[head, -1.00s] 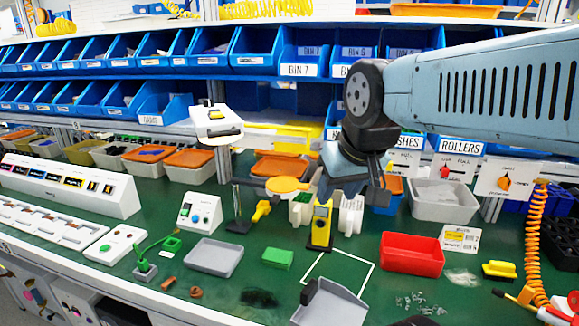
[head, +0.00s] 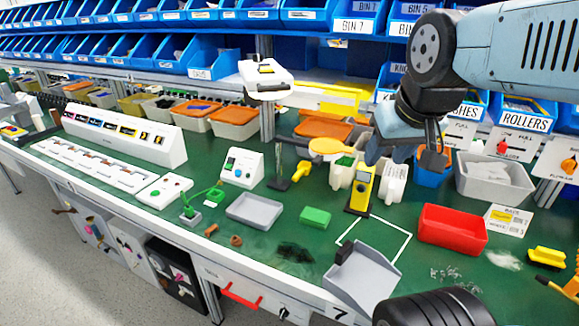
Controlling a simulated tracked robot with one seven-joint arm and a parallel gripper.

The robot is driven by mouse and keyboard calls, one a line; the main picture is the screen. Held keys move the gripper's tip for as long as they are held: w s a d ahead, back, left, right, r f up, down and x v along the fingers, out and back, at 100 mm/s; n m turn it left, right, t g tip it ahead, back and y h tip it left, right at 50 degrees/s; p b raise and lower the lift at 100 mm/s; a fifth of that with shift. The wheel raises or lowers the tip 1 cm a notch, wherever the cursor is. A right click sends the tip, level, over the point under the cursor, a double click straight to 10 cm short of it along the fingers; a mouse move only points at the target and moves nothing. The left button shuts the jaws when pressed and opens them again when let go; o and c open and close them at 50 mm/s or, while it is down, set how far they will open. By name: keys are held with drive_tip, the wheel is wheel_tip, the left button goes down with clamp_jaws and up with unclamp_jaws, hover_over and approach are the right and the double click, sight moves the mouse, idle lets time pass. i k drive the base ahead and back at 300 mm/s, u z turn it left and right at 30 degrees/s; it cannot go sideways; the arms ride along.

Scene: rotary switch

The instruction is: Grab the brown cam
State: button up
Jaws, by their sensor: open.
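Two small brown pieces lie on the green bench top near its front edge. One is a short, tilted piece (head: 211,230); the other is a rounder, ring-like piece (head: 236,240) just right of it. I cannot tell for certain which is the brown cam; the rounder one looks more like it. My gripper (head: 432,150) is at the upper right, over the back of the bench, far from both pieces. It is open, and I see nothing held in it. Its fingers are small and dark, partly merged with the background.
A grey tray (head: 254,210) and a green block (head: 315,217) lie right of the brown pieces. A green clamp-like stand (head: 190,212) is to their left. A yellow meter (head: 360,190), grey scoop (head: 362,272) and red bin (head: 453,228) stand further right.

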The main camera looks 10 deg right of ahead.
sight(235, 241)
drive_tip(key=u, duration=0.15)
drive_tip(key=k, duration=1.1)
drive_tip(key=u, duration=0.45)
drive_tip(key=i, duration=1)
drive_tip(key=u, duration=0.1)
